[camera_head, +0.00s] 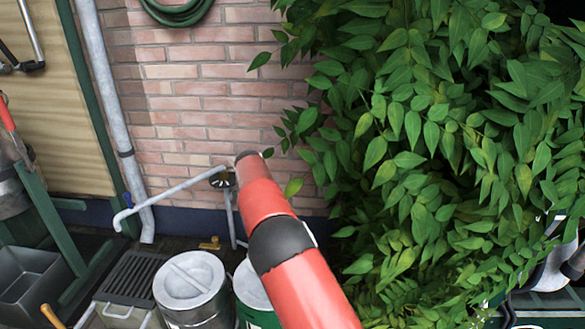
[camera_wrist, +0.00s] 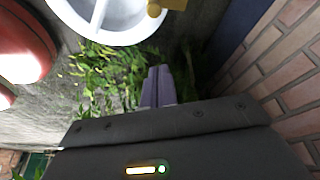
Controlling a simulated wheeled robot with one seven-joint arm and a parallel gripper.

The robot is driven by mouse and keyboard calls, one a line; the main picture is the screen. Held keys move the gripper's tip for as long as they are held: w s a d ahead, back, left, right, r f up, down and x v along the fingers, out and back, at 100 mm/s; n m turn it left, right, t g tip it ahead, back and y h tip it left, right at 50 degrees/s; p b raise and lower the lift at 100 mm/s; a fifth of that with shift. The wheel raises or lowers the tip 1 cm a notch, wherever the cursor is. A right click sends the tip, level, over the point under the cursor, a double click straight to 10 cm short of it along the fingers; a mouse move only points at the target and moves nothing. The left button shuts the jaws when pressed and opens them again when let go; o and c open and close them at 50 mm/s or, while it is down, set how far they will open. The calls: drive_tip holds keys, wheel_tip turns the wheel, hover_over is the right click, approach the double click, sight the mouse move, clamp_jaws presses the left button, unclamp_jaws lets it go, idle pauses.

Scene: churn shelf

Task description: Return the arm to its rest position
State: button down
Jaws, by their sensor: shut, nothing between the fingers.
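My red arm (camera_head: 300,285) with dark bands reaches up from the bottom middle of the head view, in front of the brick wall and beside the leafy plant. My gripper (camera_wrist: 158,76) shows in the wrist view with its two pale purple fingers together. Nothing is between them. The fingers point toward green leaves on the ground and touch nothing that I can make out. I cannot make out the gripper clearly in the head view.
A dense leafy plant (camera_head: 430,150) fills the right side. A grey drainpipe (camera_head: 110,100) runs down the brick wall (camera_head: 205,95). A metal basin (camera_head: 35,285) is at left.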

drive_tip(key=s+d+r+n+y+p, duration=0.15)
drive_tip(key=s+d+r, duration=0.25)
drive_tip(key=d+r, duration=0.4)
drive_tip(key=s+d+r+n+y, duration=0.2)
drive_tip(key=s+d+r, duration=0.3)
drive_tip(key=d+r, duration=0.3)
drive_tip(key=s+d+r+n+t+y+p, duration=0.1)
drive_tip(key=s+d+r+n, duration=0.15)
drive_tip(key=s, duration=0.45)
drive_tip(key=s+d+r+n+t, duration=0.1)
drive_tip(key=s+d+r+n, duration=0.1)
drive_tip(key=s+d+r, duration=0.3)
drive_tip(key=s+f+n+t, duration=0.1)
drive_tip(key=s+f+n, duration=0.1)
drive_tip(key=s, duration=0.7)
drive_tip(key=s+f+n+t+p, duration=0.1)
drive_tip(key=s+n, duration=0.3)
drive_tip(key=s, duration=0.6)
drive_tip(key=shift+d+f+h, duration=0.35)
drive_tip(key=shift+d+f, duration=0.05)
drive_tip(key=shift+f, duration=0.1)
